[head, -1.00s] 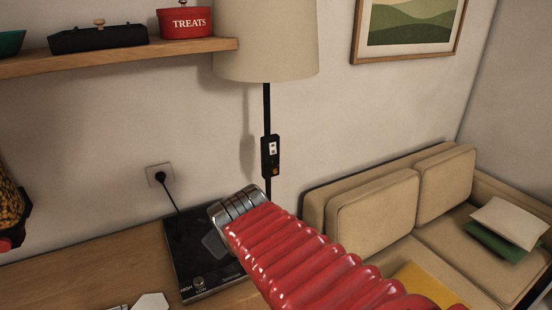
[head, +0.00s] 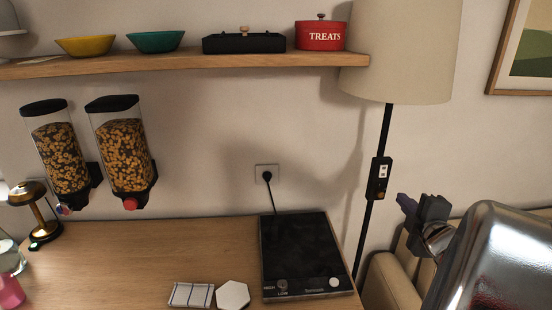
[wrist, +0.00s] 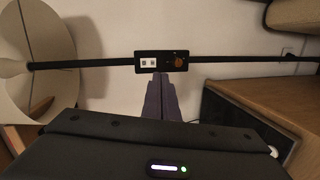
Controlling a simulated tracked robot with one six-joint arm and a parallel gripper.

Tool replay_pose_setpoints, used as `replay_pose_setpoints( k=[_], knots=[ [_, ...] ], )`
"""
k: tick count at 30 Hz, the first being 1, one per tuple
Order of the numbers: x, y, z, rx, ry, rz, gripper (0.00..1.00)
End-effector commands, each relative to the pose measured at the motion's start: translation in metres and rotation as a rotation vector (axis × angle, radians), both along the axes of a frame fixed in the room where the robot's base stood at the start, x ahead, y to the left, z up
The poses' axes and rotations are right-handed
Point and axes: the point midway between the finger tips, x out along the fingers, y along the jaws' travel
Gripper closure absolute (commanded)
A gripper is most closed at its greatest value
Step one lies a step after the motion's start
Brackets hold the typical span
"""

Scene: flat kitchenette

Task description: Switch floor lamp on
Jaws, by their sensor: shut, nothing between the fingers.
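The floor lamp has a beige shade (head: 400,50) on a thin black pole (head: 385,130). The shade shows no clear glow. A small black control box (head: 379,178) sits on the pole, with a white switch part above and a brownish round part below. In the wrist view the lamp lies sideways, with its shade (wrist: 35,60) at left and the control box (wrist: 162,61) at upper middle. My gripper (head: 405,203) is shut and empty, just right of the box in the head view. Its purple fingertips (wrist: 160,80) point at the box; I cannot tell whether they touch.
A wooden counter (head: 130,270) holds a black hot plate (head: 300,250) left of the lamp. A shelf (head: 180,65) with a red treats tin (head: 320,35) reaches near the shade. A beige sofa (head: 390,285) stands behind my arm. A cord runs to the wall outlet (head: 267,172).

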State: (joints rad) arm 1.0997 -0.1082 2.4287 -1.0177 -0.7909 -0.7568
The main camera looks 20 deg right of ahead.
Motion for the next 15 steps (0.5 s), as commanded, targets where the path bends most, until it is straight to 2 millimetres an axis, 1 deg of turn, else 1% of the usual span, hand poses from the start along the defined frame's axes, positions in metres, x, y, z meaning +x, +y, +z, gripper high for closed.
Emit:
replay_pose_setpoints(
  k=[1, 2, 6, 9, 15],
  knots=[
    [-0.007, -0.005, -0.001, -0.031, -0.005, 0.024, 1.0],
    [-0.01, -0.006, 0.0, -0.052, -0.009, 0.041, 1.0],
    [-0.02, -0.006, 0.001, -0.119, -0.026, 0.109, 1.0],
    [-0.023, -0.005, 0.002, -0.141, -0.034, 0.132, 1.0],
    [-0.022, -0.003, 0.003, -0.147, -0.034, 0.143, 1.0]
  ],
)
